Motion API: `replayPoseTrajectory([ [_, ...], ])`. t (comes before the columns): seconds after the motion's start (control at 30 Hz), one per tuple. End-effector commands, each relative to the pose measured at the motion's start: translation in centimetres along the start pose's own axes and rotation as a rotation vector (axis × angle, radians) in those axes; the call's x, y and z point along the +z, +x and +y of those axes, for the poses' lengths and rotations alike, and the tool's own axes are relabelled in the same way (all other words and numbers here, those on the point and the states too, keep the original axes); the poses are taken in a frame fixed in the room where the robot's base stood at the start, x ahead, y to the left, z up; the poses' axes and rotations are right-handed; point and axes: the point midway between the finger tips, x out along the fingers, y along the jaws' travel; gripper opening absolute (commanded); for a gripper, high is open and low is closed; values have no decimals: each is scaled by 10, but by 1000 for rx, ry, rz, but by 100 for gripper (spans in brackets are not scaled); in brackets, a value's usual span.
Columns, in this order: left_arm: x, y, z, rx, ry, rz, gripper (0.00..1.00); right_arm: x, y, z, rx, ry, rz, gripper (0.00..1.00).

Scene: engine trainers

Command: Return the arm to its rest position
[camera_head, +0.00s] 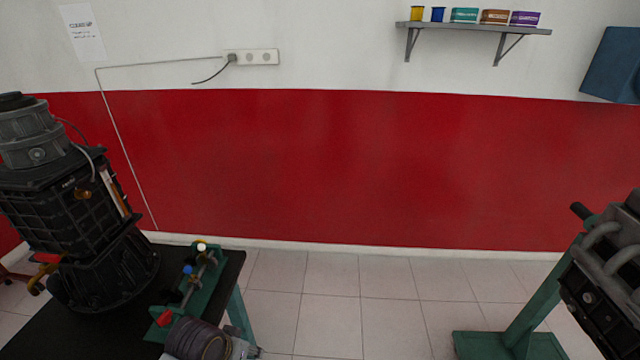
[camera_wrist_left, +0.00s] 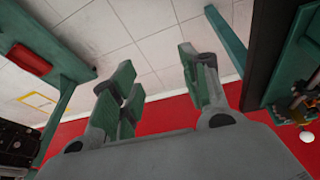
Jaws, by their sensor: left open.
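My left gripper (camera_wrist_left: 157,65) shows in the left wrist view. Its two green-padded fingers are spread apart with only floor and red wall between them, so it is open and empty. A dark table edge (camera_wrist_left: 255,75) runs beside it on the right of that view. My right gripper is in neither view.
A large dark engine trainer (camera_head: 70,205) stands on the black table (camera_head: 45,335) at left, with a green rack (camera_head: 208,290) near its edge. Another engine (camera_head: 600,290) on a green stand (camera_head: 505,345) is at right. The tiled floor (camera_head: 335,290) between is clear.

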Motion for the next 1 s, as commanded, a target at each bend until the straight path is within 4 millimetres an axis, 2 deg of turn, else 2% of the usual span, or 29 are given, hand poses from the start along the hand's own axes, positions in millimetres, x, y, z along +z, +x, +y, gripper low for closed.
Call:
replayPoseTrajectory([
  [0.2,24,-11,-9,-47,-1,0,45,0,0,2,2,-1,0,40],
  [0.8,56,-28,-29,-129,-2,-16,45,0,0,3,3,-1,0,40],
  [1.0,57,-8,-30,-126,0,-23,45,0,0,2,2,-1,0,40],
])
